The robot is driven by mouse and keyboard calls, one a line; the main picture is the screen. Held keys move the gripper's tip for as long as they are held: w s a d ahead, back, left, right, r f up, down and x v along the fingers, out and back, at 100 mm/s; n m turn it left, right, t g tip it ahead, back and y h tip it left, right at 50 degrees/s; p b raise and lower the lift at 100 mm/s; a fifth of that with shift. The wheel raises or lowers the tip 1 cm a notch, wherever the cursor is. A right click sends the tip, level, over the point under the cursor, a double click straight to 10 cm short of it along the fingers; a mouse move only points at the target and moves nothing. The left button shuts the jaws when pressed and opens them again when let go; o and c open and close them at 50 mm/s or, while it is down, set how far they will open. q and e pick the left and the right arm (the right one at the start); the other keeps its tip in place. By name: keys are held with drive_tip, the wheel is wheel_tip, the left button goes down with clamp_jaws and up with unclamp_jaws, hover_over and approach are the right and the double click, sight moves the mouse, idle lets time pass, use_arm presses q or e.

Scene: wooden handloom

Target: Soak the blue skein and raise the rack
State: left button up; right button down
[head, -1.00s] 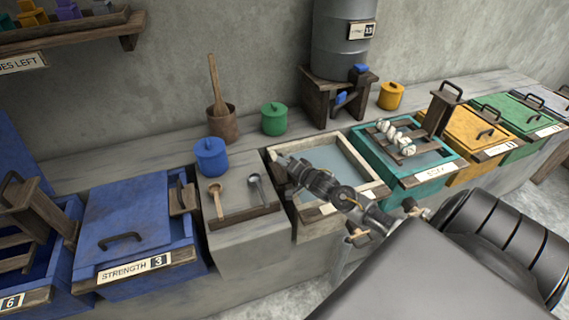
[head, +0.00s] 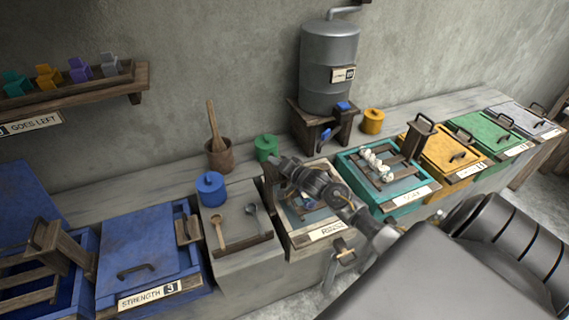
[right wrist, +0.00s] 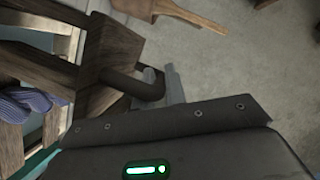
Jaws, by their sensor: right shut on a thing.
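My right gripper (head: 279,168) is shut on the dark handle (right wrist: 135,84) of a wooden rack (right wrist: 98,50) at the rinse vat (head: 325,233). A blue skein (right wrist: 35,104) lies across the rack's slats in the right wrist view. In the head view my right arm hides most of this rack, and only a bit of blue shows beneath it. The teal vat (head: 413,203) to its right has a rack with pale skeins (head: 375,164) on it. My left gripper is out of view.
A blue lidded vat (head: 140,250) labelled strength 3 stands left. A counter with spoons (head: 219,232), a blue pot (head: 211,189) and a green pot (head: 266,148) lies between. A grey tank (head: 328,75) stands behind. Yellow (head: 452,148) and green (head: 489,130) lidded vats stand right.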

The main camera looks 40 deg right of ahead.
drive_tip(key=shift+w+d+r, duration=0.1)
drive_tip(key=shift+r, duration=0.35)
drive_tip(key=c, duration=1.5)
unclamp_jaws()
drive_tip(key=shift+o, duration=0.2)
drive_tip(key=shift+f, duration=0.15)
drive_tip(key=shift+s, duration=0.4)
drive_tip(key=b+v, duration=0.2)
drive_tip(key=v, duration=0.8)
drive_tip(key=shift+r, duration=0.2)
